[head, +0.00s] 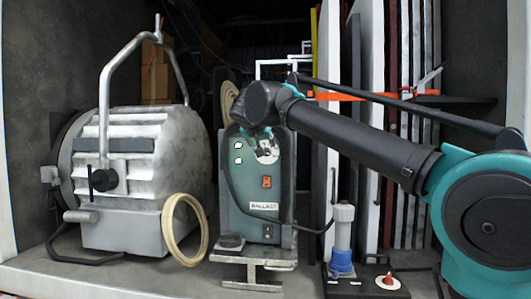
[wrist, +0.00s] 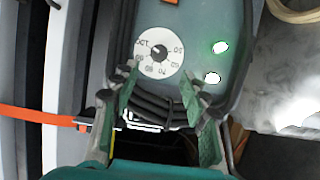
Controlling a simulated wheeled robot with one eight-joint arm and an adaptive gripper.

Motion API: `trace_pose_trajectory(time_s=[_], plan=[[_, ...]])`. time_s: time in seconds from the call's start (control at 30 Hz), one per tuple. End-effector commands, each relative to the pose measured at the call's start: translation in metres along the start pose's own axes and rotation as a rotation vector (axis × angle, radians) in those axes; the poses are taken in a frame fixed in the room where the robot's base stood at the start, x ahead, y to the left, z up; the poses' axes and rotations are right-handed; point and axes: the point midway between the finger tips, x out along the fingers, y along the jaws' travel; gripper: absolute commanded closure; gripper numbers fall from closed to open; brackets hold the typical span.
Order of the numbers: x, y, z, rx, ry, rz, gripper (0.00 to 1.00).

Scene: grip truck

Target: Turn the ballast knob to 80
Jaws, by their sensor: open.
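The knob's pointer is too small to read surely. My gripper (wrist: 159,73) is open, its two green fingers apart at the lower edge of the dial, with nothing between the tips. The knob lies just beyond the tips, roughly centred between them. In the head view the dial (head: 267,151) is partly covered by my wrist.
An orange switch (head: 267,182) is lower on the panel. A large lamp housing (head: 150,180) and a cable coil (head: 186,230) stand left.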

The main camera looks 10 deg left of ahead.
Motion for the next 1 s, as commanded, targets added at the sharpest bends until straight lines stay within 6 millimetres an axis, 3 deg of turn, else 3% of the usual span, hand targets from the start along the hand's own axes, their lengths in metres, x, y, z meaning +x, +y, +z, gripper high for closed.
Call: trace_pose_trajectory(time_s=[0.2, 0.43, 0.63, 0.9, 1.0], plan=[[0.045, 0.001, 0.0, 0.002, 0.0, 0.002, 0.55], [0.079, 0.001, 0.0, 0.001, 0.0, 0.001, 0.55], [0.092, 0.0, 0.0, 0.0, 0.0, 0.0, 0.55], [0.093, 0.0, 0.0, 0.0, 0.0, 0.0, 0.55], [0.093, 0.0, 0.0, 0.0, 0.0, 0.0, 0.65]])
